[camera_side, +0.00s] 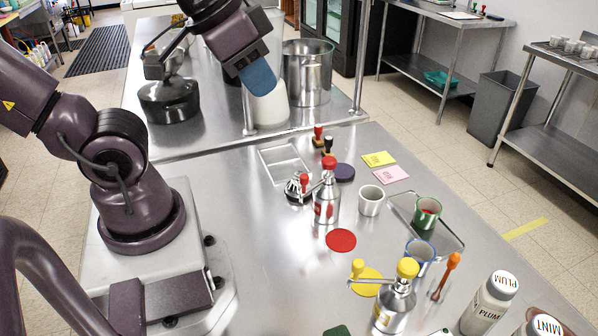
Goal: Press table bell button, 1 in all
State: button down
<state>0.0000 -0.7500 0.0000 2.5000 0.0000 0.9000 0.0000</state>
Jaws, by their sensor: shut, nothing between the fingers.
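What looks like the table bell (294,190), a small silver dome on a black base, stands on the steel counter left of the red-topped pump bottle. The bottle's red spout end partly covers it, and I cannot make out its button clearly. My gripper (262,88) is up and behind the bell in the picture, at the blue end of my purple arm. It is shut and empty, apart from the bell, over the rear counter in the picture. Its fingertips are hard to make out against a white shape below.
The red-topped pump bottle (327,196) stands close beside the bell. Two stamps (318,137) and a shallow tray (284,160) lie behind it. A metal cup (371,201), a red disc (341,240) and a yellow-topped pump bottle (396,302) are nearer or to the right. Bare counter lies left of the bell.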

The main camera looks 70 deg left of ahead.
dwell(0.7)
jog(key=n+t+h, duration=0.3)
jog(key=n+h, duration=0.1)
jog(key=n, duration=1.8)
send_over(298, 175)
jog(key=shift+f, duration=9.15)
jog(key=shift+a, duration=0.15)
jog(key=shift+f, duration=0.1)
jog(key=shift+f, duration=4.3)
